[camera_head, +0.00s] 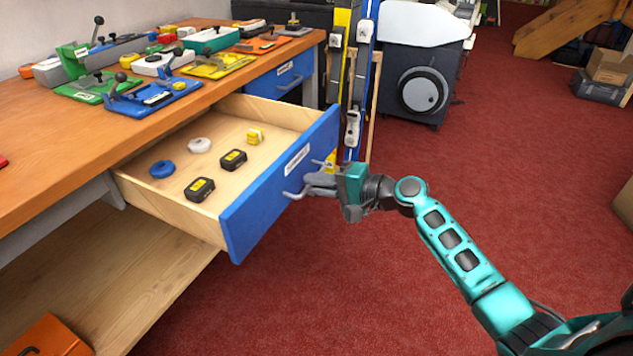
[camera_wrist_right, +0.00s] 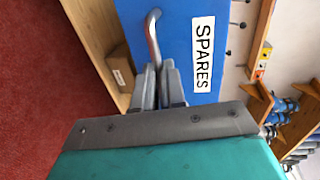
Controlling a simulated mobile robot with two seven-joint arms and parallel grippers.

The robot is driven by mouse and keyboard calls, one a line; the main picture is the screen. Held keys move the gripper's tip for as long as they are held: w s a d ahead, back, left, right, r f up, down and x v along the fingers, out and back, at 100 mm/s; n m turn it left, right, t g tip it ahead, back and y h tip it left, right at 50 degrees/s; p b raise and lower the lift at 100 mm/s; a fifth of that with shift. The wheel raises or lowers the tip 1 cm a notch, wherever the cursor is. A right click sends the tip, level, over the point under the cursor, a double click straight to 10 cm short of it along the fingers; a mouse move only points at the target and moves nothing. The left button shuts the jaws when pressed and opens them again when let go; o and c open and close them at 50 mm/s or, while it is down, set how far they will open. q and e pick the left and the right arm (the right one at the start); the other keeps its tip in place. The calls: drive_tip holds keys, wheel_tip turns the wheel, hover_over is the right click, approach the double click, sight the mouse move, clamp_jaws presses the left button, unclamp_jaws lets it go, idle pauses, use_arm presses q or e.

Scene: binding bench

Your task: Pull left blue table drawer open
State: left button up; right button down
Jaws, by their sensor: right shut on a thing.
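The left blue drawer (camera_head: 262,212) stands pulled well out from under the wooden bench. Its label reads SPARES in the right wrist view (camera_wrist_right: 195,30). Inside lie a blue ring (camera_head: 162,169), a white ring (camera_head: 200,145), two black boxes (camera_head: 200,189) and a small yellow item (camera_head: 255,136). My right gripper (camera_head: 306,186) is at the drawer's front, shut on its metal handle (camera_wrist_right: 153,38). The fingers partly hide the handle. My left gripper is in neither view.
The bench top (camera_head: 60,155) holds several coloured tools and fixtures. A second blue drawer (camera_head: 283,77) sits closed farther along. Upright blue and yellow levels (camera_head: 354,80) stand just beyond the open drawer. An orange box (camera_head: 48,338) is at lower left. Red carpet to the right is clear.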

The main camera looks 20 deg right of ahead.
drive_tip(key=c, duration=1.2)
unclamp_jaws()
drive_tip(key=p+v, duration=0.1)
drive_tip(key=v, duration=1.2)
drive_tip(key=shift+p, duration=0.35)
drive_tip(key=shift+a+f, duration=0.15)
